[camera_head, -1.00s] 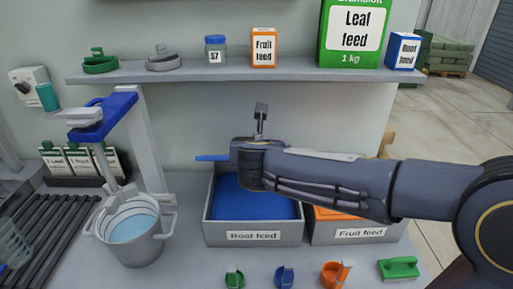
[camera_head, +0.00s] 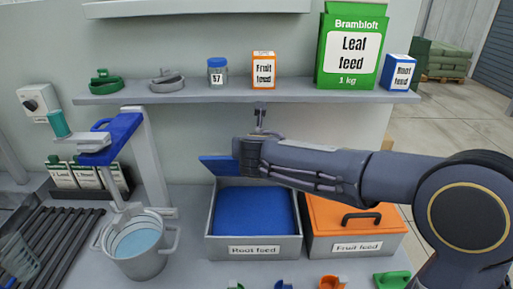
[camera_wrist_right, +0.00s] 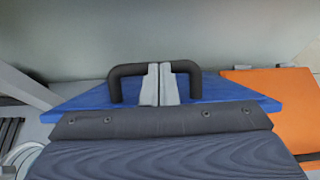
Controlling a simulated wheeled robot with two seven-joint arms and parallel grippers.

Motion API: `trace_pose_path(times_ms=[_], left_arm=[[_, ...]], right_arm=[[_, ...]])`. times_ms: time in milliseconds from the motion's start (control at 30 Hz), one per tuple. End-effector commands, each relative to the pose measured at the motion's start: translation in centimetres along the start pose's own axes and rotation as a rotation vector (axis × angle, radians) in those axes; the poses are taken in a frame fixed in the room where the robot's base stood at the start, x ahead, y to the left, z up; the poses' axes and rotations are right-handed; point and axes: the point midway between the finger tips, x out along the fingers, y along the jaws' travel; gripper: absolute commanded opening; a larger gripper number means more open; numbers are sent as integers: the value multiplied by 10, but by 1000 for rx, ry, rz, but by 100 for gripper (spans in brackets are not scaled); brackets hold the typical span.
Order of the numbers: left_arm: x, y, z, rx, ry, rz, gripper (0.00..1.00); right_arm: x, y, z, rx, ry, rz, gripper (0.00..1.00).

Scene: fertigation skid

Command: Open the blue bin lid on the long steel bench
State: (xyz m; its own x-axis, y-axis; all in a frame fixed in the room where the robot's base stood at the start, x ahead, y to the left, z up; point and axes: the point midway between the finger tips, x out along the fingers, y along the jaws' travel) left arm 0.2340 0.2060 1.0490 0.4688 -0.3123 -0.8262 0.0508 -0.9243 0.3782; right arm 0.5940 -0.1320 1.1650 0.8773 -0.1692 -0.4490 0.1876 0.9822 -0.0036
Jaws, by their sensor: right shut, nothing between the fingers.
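The blue lid (camera_head: 220,166) is raised above the back of the grey "Root feed" bin (camera_head: 253,250), partly hidden behind my right gripper. The bin's opening is uncovered and shows a blue inside (camera_head: 253,211). In the right wrist view the blue lid (camera_wrist_right: 88,97) carries a black bar handle (camera_wrist_right: 128,71). My right gripper (camera_wrist_right: 160,84) is shut with its fingertips at the middle of that handle, holding nothing. In the head view my right gripper (camera_head: 246,158) is over the bin's rear; its fingertips are hidden there. My left gripper is not in view.
The "Fruit feed" bin (camera_head: 357,246) with its orange lid (camera_head: 380,214) stands right of the open bin. A bucket (camera_head: 138,250) stands left. A shelf (camera_head: 230,97) with boxes and a jar runs above my arm. Small coloured items lie at the front edge.

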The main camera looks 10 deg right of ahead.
Motion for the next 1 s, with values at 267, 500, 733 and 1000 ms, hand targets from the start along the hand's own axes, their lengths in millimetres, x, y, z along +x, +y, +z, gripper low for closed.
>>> trace_pose_path(times_ms=[267, 500, 733, 1000], left_arm=[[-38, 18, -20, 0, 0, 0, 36], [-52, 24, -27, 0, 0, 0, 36], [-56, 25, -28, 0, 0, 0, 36], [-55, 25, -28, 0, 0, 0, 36]], right_arm=[[26, -2, 49, -1, 1, -4, 0], [45, -2, 66, 0, 0, -2, 0], [52, -2, 69, 0, 0, -1, 0], [53, -2, 68, 0, 1, -1, 0]])
